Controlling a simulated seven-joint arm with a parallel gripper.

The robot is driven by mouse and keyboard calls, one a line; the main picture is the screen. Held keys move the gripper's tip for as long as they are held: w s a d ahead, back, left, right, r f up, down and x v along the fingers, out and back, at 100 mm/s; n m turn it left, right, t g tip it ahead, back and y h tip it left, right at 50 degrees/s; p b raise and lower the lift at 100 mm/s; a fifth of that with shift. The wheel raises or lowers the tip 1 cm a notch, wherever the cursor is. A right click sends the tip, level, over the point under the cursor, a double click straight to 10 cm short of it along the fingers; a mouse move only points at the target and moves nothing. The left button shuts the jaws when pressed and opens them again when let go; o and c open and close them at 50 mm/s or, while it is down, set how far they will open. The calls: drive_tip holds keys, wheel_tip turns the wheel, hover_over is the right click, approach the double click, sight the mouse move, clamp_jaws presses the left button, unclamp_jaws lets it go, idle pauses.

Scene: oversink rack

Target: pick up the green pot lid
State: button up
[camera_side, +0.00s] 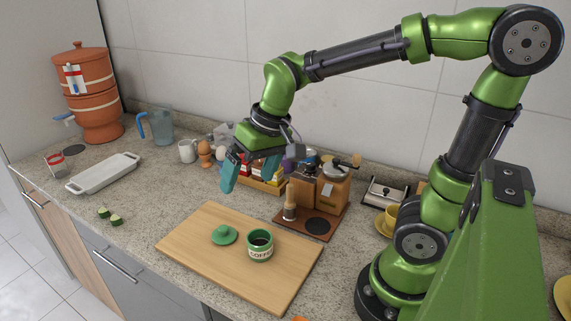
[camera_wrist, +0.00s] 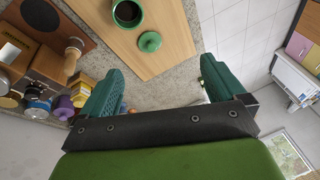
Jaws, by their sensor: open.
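The green pot lid (camera_side: 224,234) lies on the wooden board (camera_side: 193,234), just left of a green pot labelled COFFEE (camera_side: 260,247). The pot looks open at the top, with dark contents. In the wrist view the lid (camera_wrist: 149,41) shows its round knob, with the pot (camera_wrist: 127,13) near the top edge. My gripper (camera_side: 243,182) is open and empty, in the air above and behind the board. Its teal fingers also show wide apart in the wrist view (camera_wrist: 162,88), with the lid beyond them. Nothing hides the lid.
A wooden coffee grinder (camera_side: 331,187) and a tamper (camera_side: 290,211) on a brown mat stand behind the board. A box of packets (camera_side: 262,185) is close behind my gripper. A white tray (camera_side: 104,173) and cut green pieces (camera_side: 110,216) lie left. The board's left part is clear.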

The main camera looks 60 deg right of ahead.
drive_tip(key=w+f+g+h, duration=0.1)
drive_tip(key=w+f+g, duration=0.25)
drive_tip(key=w, duration=0.55)
drive_tip(key=n, duration=0.1)
hover_over(224, 228)
drive_tip(key=shift+h, duration=0.3)
drive_tip(key=f, duration=1.1)
drive_tip(key=shift+w+a, duration=0.2)
drive_tip(key=shift+w, duration=0.1)
drive_tip(key=f, duration=0.4)
drive_tip(key=shift+s+d, duration=0.2)
drive_tip(key=shift+s, duration=0.1)
drive_tip(key=shift+f, duration=0.7)
drive_tip(key=c, duration=1.1)
drive_tip(key=shift+r, duration=0.1)
drive_tip(key=shift+c, duration=0.2)
